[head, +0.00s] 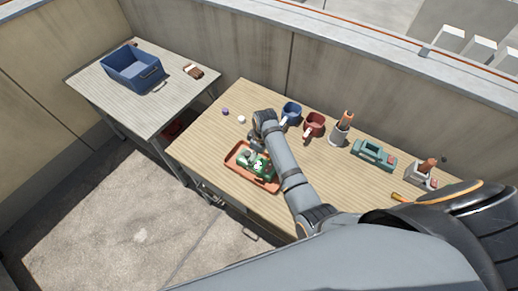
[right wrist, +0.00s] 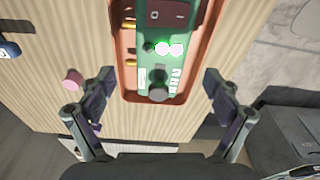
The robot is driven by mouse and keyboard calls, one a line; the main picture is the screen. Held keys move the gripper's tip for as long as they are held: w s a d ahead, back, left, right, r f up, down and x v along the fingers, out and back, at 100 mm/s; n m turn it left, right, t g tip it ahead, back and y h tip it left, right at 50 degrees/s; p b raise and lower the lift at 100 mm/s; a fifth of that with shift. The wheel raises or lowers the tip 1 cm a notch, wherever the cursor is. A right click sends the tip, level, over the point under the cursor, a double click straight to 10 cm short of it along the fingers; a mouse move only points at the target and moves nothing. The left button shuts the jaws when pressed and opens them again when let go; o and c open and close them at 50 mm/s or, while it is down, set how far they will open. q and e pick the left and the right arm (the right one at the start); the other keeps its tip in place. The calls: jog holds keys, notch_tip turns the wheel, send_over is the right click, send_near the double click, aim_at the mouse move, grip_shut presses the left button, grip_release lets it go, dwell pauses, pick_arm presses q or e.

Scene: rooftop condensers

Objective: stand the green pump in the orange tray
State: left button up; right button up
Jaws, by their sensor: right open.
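The green pump (head: 264,166) is inside the orange tray (head: 240,174) on the wooden workbench. In the right wrist view the pump (right wrist: 165,72) is a long green body with a dark knob, white labels and a red switch panel, and the tray's rim (right wrist: 212,50) runs along its side. From above I cannot tell whether it stands upright. My right gripper (right wrist: 160,82) is open, its fingers apart on either side of the pump's knob end and not closed on it. In the head view my right arm partly covers the pump. My left gripper is out of view.
A second table holds a blue crate (head: 133,70).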

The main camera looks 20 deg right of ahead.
aim_at(260, 163)
notch_tip(260, 163, up, 6)
jog(key=shift+s+d+r, duration=0.15)
jog(key=shift+s+d, duration=0.1)
jog(key=shift+s, duration=0.05)
